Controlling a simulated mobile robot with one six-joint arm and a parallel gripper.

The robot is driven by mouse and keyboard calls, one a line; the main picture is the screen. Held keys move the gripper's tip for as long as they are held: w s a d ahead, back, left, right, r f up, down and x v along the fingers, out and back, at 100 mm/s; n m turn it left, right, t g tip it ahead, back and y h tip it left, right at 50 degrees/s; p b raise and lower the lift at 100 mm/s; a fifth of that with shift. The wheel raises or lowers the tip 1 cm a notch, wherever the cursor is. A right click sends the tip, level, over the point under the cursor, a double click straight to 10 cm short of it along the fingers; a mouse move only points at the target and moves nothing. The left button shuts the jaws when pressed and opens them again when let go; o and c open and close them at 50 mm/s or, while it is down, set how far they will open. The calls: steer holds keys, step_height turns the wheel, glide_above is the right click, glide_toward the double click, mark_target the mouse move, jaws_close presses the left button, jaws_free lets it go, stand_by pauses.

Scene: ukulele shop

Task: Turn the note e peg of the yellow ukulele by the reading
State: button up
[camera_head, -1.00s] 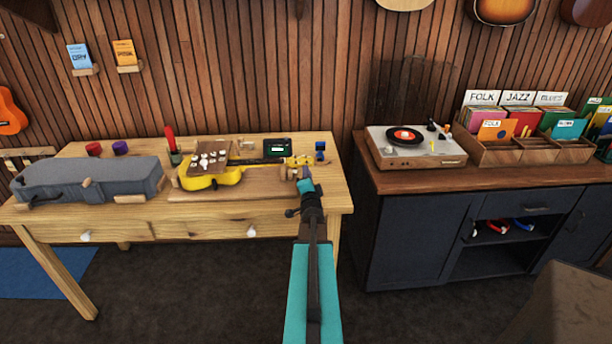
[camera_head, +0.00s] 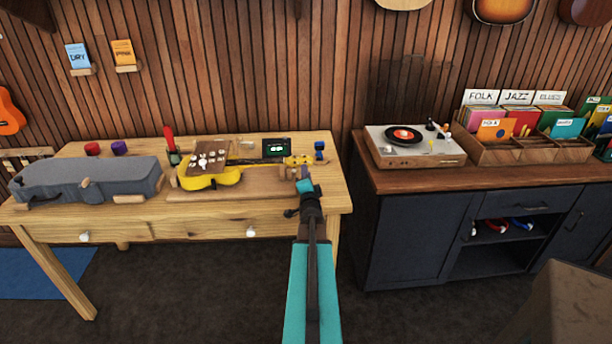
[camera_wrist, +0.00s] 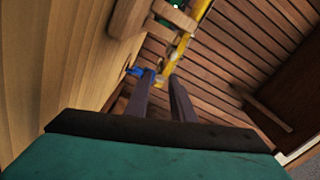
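The yellow ukulele (camera_head: 222,177) lies on the workbench, its neck running right to the headstock (camera_head: 298,160). My gripper (camera_head: 303,174) is just in front of the headstock at the bench's right end. In the wrist view, the two dark fingers of my gripper (camera_wrist: 163,77) stand apart, with the yellow headstock (camera_wrist: 172,65) beyond and between their tips. I cannot tell which peg is closest or whether a finger touches one. A dark tuner (camera_head: 276,148) with a small lit green display stands behind the neck; its text is too small to read.
A grey ukulele case (camera_head: 85,180) fills the bench's left side. A small blue item (camera_head: 320,147) stands right of the headstock. The wooden workbench (camera_head: 190,229) has a wooden support under the neck. A cabinet with a record player (camera_head: 414,146) stands to the right.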

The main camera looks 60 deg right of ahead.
steer(key=shift+b+v, duration=0.85)
steer(key=shift+v, duration=3.1)
steer(key=shift+s+a+r+p, duration=0.1)
steer(key=shift+a+r+p, duration=0.1)
steer(key=shift+p, duration=0.5)
steer(key=p+v, duration=0.2)
steer(key=p, duration=0.2)
steer(key=shift+p, duration=0.4)
steer(key=shift+p+v, duration=1.55)
steer(key=shift+p, duration=0.8)
steer(key=shift+f, duration=0.15)
